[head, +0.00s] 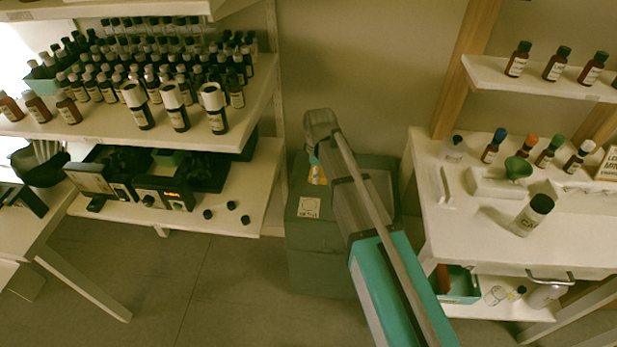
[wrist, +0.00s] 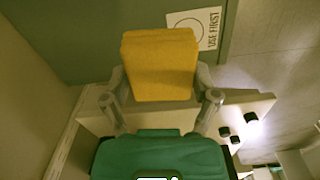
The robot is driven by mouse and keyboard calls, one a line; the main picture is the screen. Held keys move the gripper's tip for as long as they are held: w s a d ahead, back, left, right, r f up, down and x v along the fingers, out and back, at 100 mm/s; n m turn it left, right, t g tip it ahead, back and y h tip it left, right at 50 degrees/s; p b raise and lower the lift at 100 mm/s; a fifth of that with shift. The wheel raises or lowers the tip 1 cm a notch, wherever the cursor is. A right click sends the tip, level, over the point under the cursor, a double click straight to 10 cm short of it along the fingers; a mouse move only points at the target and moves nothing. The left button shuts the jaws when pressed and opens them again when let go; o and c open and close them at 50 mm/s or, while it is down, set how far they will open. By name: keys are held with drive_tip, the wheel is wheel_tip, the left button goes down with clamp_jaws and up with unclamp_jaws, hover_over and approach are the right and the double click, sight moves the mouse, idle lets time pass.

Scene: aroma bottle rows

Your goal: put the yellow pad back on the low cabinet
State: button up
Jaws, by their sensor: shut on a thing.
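The yellow pad (wrist: 160,65) is held between the two fingers of my gripper (wrist: 162,88) in the wrist view. In the head view only a small yellow part of the pad (head: 318,176) shows beside my arm. The low cabinet (head: 318,255) is a grey-green box standing between the shelf and the white table. Its top surface (wrist: 85,35) lies behind the pad in the wrist view, with a white "USE FIRST" label (wrist: 197,30) beside the pad. My gripper is over the cabinet top. I cannot tell whether the pad touches it.
A shelf unit (head: 190,225) with crowded bottles, dark devices and several loose black caps stands left of the cabinet. A white table (head: 460,225) with bottles and a green funnel (head: 518,168) stands to the right. The wall is close behind the cabinet.

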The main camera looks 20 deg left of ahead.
idle(0.3)
drive_tip(key=s+d+r+n+p, duration=0.1)
drive_tip(key=s+d+r+p, duration=0.1)
drive_tip(key=s+r+p, duration=0.2)
drive_tip(key=shift+s, duration=0.2)
idle(0.4)
drive_tip(key=w+a+f+b, duration=0.2)
drive_tip(key=w, duration=0.1)
drive_tip(key=w+a+f+b, duration=0.2)
drive_tip(key=w+f+b, duration=0.1)
drive_tip(key=w+a+f+b, duration=0.2)
drive_tip(key=w+f+b, duration=0.1)
drive_tip(key=w, duration=0.1)
drive_tip(key=shift+w+a, duration=0.1)
drive_tip(key=shift+a, duration=0.05)
drive_tip(key=shift+w+a+f+b, duration=0.3)
drive_tip(key=shift+w+f+b, duration=0.2)
drive_tip(key=shift+f, duration=0.05)
